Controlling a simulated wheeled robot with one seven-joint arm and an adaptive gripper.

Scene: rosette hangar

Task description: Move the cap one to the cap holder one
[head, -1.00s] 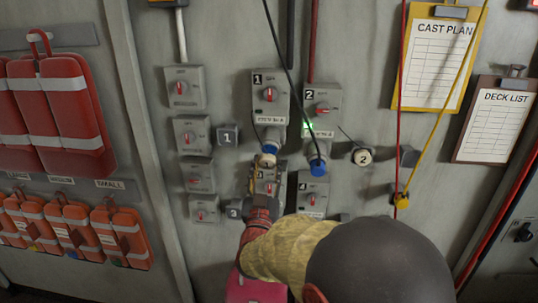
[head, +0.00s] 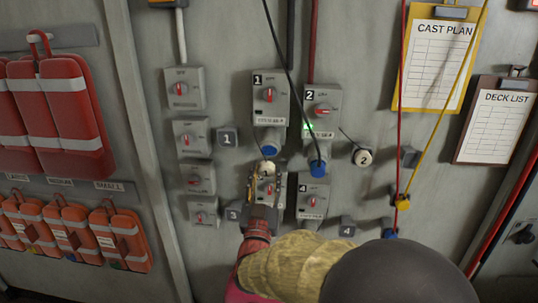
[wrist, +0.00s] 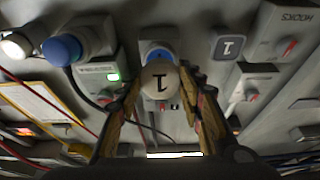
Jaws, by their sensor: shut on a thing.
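Cap one (head: 265,168) is a round, pale cap marked 1. My gripper (head: 263,182) is shut on it. In the wrist view, cap one (wrist: 157,84) sits between the two finger tips, its number facing the camera. It is off the blue outlet (head: 268,149) of box 1 and just below it in the head view. Cap holder one (head: 228,138) is a small grey block marked 1, on the wall up and left of my gripper. It also shows in the wrist view (wrist: 229,46), beside the cap, with nothing on it.
Box 2 (head: 321,107) has a blue plug and black cable close by. Cap two (head: 362,157) hangs on a cord at the right. Grey boxes (head: 192,137) with red switches line the wall left of the holder. Box 3 (head: 270,189) is behind my gripper.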

